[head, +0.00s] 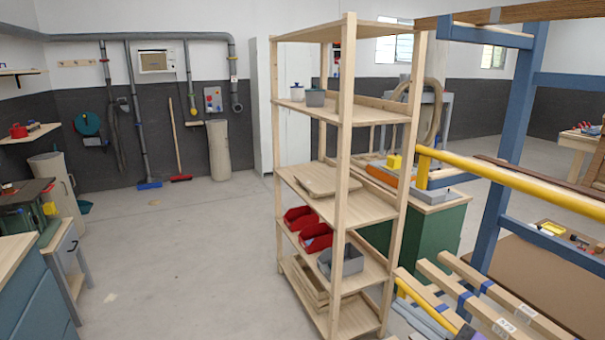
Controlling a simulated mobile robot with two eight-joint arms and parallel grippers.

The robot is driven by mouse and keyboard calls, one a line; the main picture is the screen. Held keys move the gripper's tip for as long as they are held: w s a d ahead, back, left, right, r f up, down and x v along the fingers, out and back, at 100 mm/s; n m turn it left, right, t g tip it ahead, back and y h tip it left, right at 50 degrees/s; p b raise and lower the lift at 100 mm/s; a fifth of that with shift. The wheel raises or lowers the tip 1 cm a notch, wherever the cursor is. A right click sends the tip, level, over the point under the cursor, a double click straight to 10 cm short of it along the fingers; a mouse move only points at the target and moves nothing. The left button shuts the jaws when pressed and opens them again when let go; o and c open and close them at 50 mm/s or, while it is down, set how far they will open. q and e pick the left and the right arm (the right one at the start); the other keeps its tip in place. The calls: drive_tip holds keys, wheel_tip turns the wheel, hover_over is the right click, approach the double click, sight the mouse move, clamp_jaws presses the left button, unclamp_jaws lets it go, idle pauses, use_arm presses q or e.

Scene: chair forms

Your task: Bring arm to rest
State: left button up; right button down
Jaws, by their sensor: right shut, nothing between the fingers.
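No arm or gripper of mine stands out clearly in the head view. A small dark part at the bottom edge, right of centre, may belong to my right gripper, but its fingers cannot be made out. No object shows held there. My left gripper is not in view.
A wooden shelf unit (346,170) stands close in the middle, holding red bins (316,237) and a grey bin (346,262). A blue rack (508,130) with yellow bars (520,185) and timber fills the right. A teal cabinet (35,300) stands left. The floor (170,260) between is mostly clear.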

drive_tip(key=s+a+f+n+g+h, duration=0.3)
drive_tip(key=s+a+f+n+g, duration=0.15)
drive_tip(key=f, duration=0.45)
drive_tip(key=s+a+f+n+g+h, duration=0.2)
drive_tip(key=s+a+f+n+g, duration=0.2)
drive_tip(key=f+n, duration=0.3)
drive_tip(key=s+d+f+n+g+h, duration=0.1)
drive_tip(key=s+d+f+n+h, duration=0.5)
drive_tip(key=f+n, duration=0.3)
drive_tip(key=shift+s+d+f+n+h, duration=0.15)
drive_tip(key=shift+s+d+n+h, duration=0.25)
drive_tip(key=shift+h, duration=0.5)
drive_tip(key=shift+s, duration=0.15)
